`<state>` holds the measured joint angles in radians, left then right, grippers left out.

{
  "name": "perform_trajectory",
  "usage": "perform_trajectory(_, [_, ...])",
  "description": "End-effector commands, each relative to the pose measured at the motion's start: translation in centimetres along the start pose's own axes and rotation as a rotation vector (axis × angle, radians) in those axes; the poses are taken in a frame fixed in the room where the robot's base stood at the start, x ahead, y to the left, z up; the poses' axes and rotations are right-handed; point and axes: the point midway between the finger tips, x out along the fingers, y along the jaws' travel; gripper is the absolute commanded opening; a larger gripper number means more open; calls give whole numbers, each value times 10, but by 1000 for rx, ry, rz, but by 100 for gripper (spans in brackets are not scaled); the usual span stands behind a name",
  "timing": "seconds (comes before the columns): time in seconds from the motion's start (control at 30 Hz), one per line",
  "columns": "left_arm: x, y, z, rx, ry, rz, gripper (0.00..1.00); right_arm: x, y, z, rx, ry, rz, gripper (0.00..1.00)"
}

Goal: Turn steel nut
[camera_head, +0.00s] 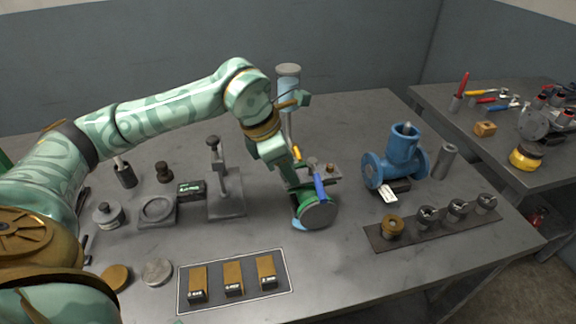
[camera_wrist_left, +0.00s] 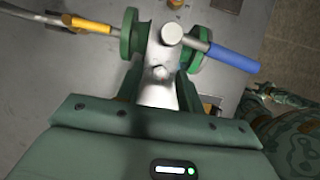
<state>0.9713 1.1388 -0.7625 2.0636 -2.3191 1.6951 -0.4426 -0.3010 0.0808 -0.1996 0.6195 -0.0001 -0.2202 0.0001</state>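A green flanged valve (camera_head: 315,212) with a pale steel body stands near the middle of the bench. Its blue handle (camera_head: 320,189) shows in both views. In the left wrist view, a small bright piece that looks like the steel nut (camera_wrist_left: 160,73) sits on the steel body (camera_wrist_left: 160,50), below a round steel end. My left gripper (camera_head: 297,180) reaches down at the valve from behind and above. In the wrist view, its fingers lie on either side of the steel body. Whether they grip it I cannot tell. My right gripper does not show.
A tray (camera_head: 213,304) with brass blocks lies in front. A press stand (camera_head: 226,205) is on the left. Bare bench lies in front of the valve.

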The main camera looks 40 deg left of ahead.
Motion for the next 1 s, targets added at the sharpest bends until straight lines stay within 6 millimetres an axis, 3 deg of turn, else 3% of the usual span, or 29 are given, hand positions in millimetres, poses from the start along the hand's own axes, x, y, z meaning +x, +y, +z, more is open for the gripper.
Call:
perform_trajectory(0.13, [0,0,0,0,0,0,37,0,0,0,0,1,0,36])
perform_trajectory(0.27, [0,0,0,0,0,0,1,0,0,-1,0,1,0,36])
perform_trajectory(0.67, [-2,0,0,33,1,-15,0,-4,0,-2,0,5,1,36])
perform_trajectory(1.0, [-5,3,2,237,-2,-97,0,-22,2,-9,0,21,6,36])
